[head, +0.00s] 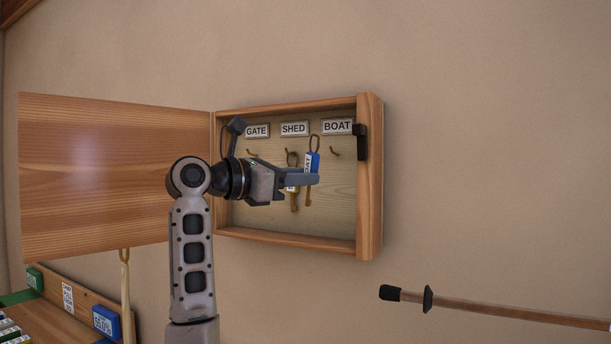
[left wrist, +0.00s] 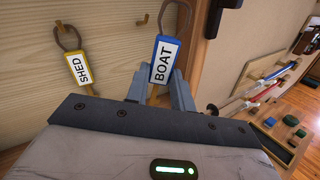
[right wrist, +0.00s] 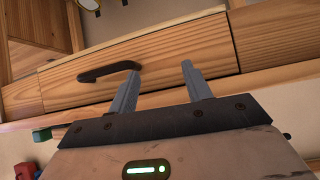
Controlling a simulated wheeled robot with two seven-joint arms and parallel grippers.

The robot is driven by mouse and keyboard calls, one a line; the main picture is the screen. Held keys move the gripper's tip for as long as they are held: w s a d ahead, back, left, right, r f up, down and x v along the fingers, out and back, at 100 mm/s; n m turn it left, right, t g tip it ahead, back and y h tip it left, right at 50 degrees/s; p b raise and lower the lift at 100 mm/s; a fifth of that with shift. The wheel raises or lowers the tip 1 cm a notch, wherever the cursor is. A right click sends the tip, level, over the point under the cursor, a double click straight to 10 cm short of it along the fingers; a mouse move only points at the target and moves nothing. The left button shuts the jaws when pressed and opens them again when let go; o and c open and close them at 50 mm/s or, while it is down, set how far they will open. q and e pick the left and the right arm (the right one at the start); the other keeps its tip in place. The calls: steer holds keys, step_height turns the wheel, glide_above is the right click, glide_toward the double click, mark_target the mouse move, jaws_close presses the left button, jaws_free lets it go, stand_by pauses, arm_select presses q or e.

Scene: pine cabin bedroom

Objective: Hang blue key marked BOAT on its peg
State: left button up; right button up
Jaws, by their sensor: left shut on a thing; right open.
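The blue key tag marked BOAT (head: 312,163) is held upright by my left gripper (head: 314,179) in front of the open key cabinet (head: 370,200). My left gripper is shut on it; in the left wrist view the BOAT tag (left wrist: 166,58) stands between the fingers with its loop above. The BOAT peg (head: 335,153) is under the BOAT label (head: 338,126), just right of the loop, and looks empty. The yellow SHED key (head: 293,190) hangs on the middle peg, partly hidden by my gripper. The GATE peg (head: 252,153) looks empty. My right gripper (right wrist: 155,80) is open and empty.
The cabinet door (head: 110,175) is swung open to the left. A black catch (head: 361,142) sits on the cabinet's right side. A pole with a black end (head: 480,308) is at lower right. A shelf with colored items (head: 70,305) is at lower left.

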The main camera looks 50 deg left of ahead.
mark_target(336, 187)
arm_select(q)
steer(key=shift+w+a+f+p, duration=0.15)
steer(key=shift+w+a+p, duration=0.2)
steer(key=shift+w, duration=0.9)
steer(key=shift+w+a+f+p, duration=0.15)
steer(key=shift+w+a, duration=0.25)
steer(key=shift+w, duration=0.8)
steer(key=shift+w+a+f+p, duration=0.1)
steer(key=shift+w+a+p, duration=0.25)
steer(key=shift+w, duration=0.9)
steer(key=shift+w+a+f, duration=0.15)
steer(key=shift+w+f, duration=0.25)
steer(key=shift+w, duration=0.05)
steer(key=shift+w+f, duration=0.1)
steer(key=shift+f, duration=0.4)
steer(key=o, duration=0.8)
steer(key=shift+o, duration=1.2)
steer(key=shift+d+r, duration=0.2)
steer(key=shift+a, duration=0.1)
